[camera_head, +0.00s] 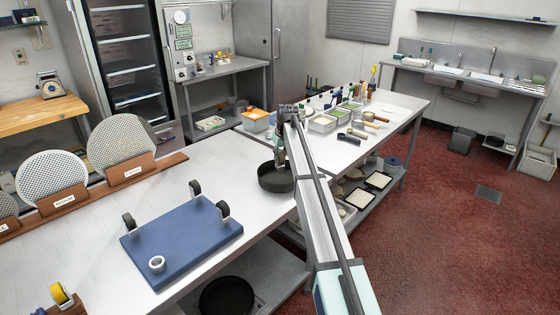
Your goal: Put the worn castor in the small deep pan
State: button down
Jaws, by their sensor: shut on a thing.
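My gripper (280,158) is over the black round pan (276,186), a small, deep-walled pan near the front right edge of the white counter. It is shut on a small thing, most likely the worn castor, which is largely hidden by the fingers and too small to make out. I cannot tell whether it touches the pan. A blue dolly board (183,246) lies on the counter to the left, with three dark-wheeled castors (195,188) standing up on it. Its front corner carries a pale ring (157,264) without a wheel.
Perforated round discs (122,146) stand in wooden holders along the counter's back left. A yellow tape dispenser (61,294) is at the front left. Containers and tools crowd the farther table (390,105). Another dark pan (227,297) is on the shelf below. Counter between board and pan is clear.

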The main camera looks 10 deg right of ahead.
aim_at(280, 161)
jog(key=shift+f+p, duration=0.3)
jog(key=shift+f, duration=1.15)
jog(key=shift+f, duration=0.15)
jog(key=c, duration=1)
grip_release()
jog(key=b+v, duration=0.3)
jog(key=v, duration=0.9)
jog(key=shift+s+d, duration=0.1)
